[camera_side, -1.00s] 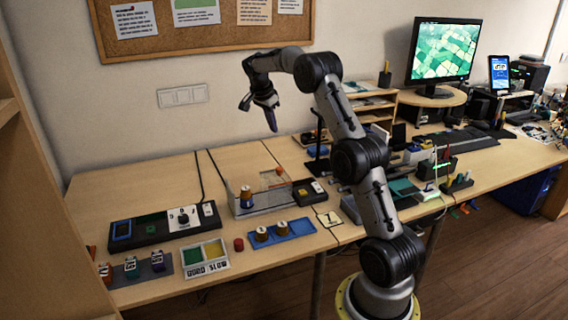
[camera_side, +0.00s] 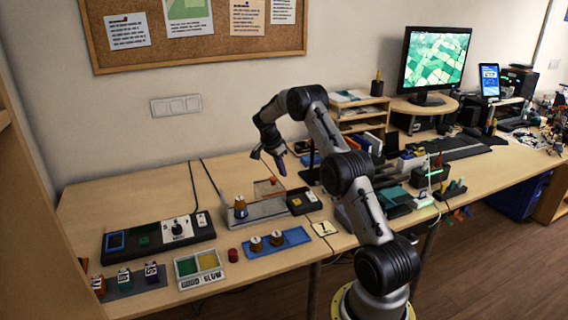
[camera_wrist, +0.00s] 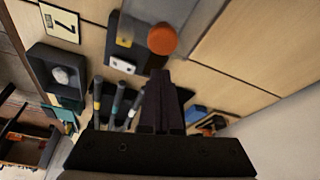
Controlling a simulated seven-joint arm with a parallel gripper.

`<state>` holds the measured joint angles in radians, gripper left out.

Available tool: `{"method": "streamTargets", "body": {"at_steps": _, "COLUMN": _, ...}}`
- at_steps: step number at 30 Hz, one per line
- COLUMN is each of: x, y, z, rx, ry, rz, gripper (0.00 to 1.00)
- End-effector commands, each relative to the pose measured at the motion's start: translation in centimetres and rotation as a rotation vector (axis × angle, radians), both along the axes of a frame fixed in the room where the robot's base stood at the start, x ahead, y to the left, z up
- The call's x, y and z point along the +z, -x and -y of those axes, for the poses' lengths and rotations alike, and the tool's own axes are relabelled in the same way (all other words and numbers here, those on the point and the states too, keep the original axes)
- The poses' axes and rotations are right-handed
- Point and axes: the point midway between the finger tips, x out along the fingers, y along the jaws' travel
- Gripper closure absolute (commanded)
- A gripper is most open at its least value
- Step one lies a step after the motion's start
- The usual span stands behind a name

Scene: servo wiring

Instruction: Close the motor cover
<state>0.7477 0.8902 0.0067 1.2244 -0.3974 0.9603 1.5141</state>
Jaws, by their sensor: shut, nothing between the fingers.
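The grey motor tray (camera_side: 262,214) sits mid-table. An upright motor (camera_side: 240,208) with an orange-brown body and dark blue band stands at its left end. A see-through cover (camera_side: 264,189) with an orange-red knob (camera_side: 273,180) shows at the tray's back right; its exact tilt is hard to tell. My gripper (camera_side: 282,172) is shut and empty, pointing down just above and right of the knob. In the wrist view, the knob (camera_wrist: 163,39) lies beyond the tips of my dark gripper (camera_wrist: 160,76), with a visible gap.
A black switch box (camera_side: 304,202) stands right of the tray. A blue tray (camera_side: 279,242) with two motors lies in front, beside a red cap (camera_side: 233,255). A black control panel (camera_side: 158,234) is at left.

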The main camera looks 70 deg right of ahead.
Motion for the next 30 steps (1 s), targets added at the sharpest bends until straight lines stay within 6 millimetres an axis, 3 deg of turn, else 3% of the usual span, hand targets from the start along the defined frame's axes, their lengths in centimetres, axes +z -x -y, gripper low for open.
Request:
{"method": "streamTargets", "body": {"at_steps": 6, "x": -0.1, "y": -0.7, "z": -1.6, "rx": 0.000, "ry": -0.001, "rz": -0.003, "gripper": 1.00}}
{"method": "streamTargets", "body": {"at_steps": 20, "x": -0.1, "y": -1.2, "z": -2.2, "rx": 0.000, "ry": -0.001, "rz": -0.002, "gripper": 1.00}}
{"method": "streamTargets", "body": {"at_steps": 30, "x": -0.1, "y": -7.2, "z": -8.1, "rx": 0.003, "ry": -0.002, "rz": -0.002, "gripper": 1.00}}
